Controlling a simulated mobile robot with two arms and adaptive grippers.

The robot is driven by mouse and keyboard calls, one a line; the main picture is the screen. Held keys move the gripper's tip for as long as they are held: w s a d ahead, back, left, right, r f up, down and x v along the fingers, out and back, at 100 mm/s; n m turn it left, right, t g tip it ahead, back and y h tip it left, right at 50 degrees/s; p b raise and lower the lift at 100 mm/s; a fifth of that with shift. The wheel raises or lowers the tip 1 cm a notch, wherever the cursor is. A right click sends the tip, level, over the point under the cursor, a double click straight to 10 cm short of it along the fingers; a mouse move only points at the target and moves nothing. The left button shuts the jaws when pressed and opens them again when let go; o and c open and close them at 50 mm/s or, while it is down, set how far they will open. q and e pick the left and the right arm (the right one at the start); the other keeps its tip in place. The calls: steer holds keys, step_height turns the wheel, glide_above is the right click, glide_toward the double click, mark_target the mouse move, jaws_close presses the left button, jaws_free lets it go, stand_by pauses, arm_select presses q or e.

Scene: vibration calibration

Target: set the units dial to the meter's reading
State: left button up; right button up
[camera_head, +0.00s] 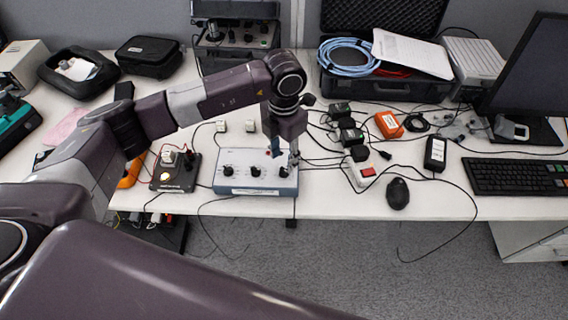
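A blue-grey box with a white front panel (233,188) stands near the table's front edge. It carries a row of black dials: a left dial (228,170), a middle dial (256,171) and a right dial (283,172). Their markings are too small to read, so I cannot tell which is the units dial. My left gripper (292,160) points down at the box's right end, close to the right dial. I cannot tell whether it touches the dial or how its fingers stand. No meter reading is legible. My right gripper is not in view.
A small dark unit with wires (175,170) stands left of the box. Right are a white power strip with a red switch (364,173), a black mouse (398,193), a keyboard (518,176) and an orange device (389,125). Loose cables cross the table.

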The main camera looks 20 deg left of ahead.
mark_target(284, 169)
arm_select(q)
steer(key=shift+d+f, duration=0.1)
steer(key=shift+f, duration=2.1)
steer(key=shift+c, duration=0.5)
jaws_close()
